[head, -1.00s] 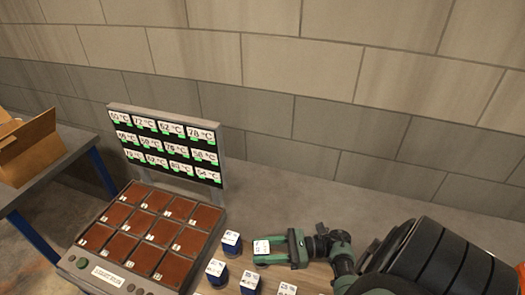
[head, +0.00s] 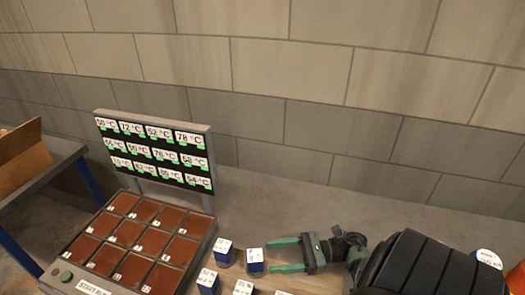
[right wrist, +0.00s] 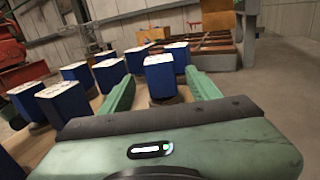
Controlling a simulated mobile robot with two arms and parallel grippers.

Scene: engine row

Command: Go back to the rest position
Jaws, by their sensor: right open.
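My right gripper (head: 272,255) is open and empty in the head view, its two green fingers pointing left. A blue block with a white labelled top (head: 255,263) stands upright just beyond the fingertips. In the right wrist view the open fingers (right wrist: 160,76) show in front of this same blue block (right wrist: 161,80), which stands on a dark round base. My left gripper is not in view.
Several other blue blocks (head: 225,256) stand close by on the bench. A tester with brown square pads (head: 133,236) and an upright temperature display (head: 156,150) stands at left. A side table with a cardboard box (head: 22,158) is further left, and a block wall (head: 330,120) is behind.

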